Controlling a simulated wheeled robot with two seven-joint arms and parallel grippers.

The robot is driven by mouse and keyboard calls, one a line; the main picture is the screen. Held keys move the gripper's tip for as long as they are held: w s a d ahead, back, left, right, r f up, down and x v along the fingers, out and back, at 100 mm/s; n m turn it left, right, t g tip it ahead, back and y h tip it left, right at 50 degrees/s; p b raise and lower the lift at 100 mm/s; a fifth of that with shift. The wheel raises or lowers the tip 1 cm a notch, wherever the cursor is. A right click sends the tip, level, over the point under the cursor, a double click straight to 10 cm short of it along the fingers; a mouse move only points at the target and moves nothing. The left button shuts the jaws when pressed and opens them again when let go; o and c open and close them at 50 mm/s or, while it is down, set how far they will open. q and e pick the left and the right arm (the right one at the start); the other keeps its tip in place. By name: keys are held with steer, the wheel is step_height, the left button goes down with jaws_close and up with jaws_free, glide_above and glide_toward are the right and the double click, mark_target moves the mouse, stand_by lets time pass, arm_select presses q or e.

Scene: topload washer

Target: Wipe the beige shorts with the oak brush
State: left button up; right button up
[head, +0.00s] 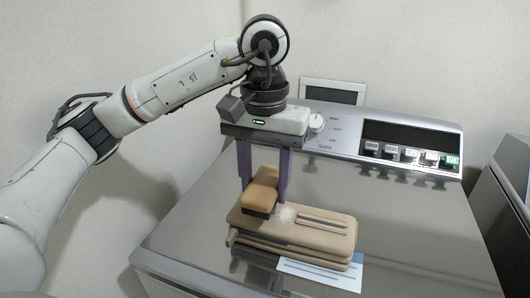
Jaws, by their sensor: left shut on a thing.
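The beige shorts (313,242) lie folded in a flat stack on the closed metal top of the washer. The oak brush (262,188), a tan wooden block with dark bristles below, is over the left part of the shorts. Its dark underside is at or just above the cloth; I cannot tell whether it touches. A pale, whitish patch (285,213) shows on the shorts just right of the brush. My left gripper (264,190) points down from above, its purple fingers shut on the brush. My right gripper is not in view.
The washer top (420,245) is clear to the right of the shorts. A blue and white card (320,273) lies at their front edge. The control panel (385,138) with a knob and buttons rises behind. A dark grey appliance (505,200) stands at right.

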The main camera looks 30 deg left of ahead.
arm_select(q)
step_height(320, 180, up, 3)
steer(key=shift+f+p, duration=0.1)
steer(key=shift+p, duration=0.7)
steer(key=shift+r, duration=1.25)
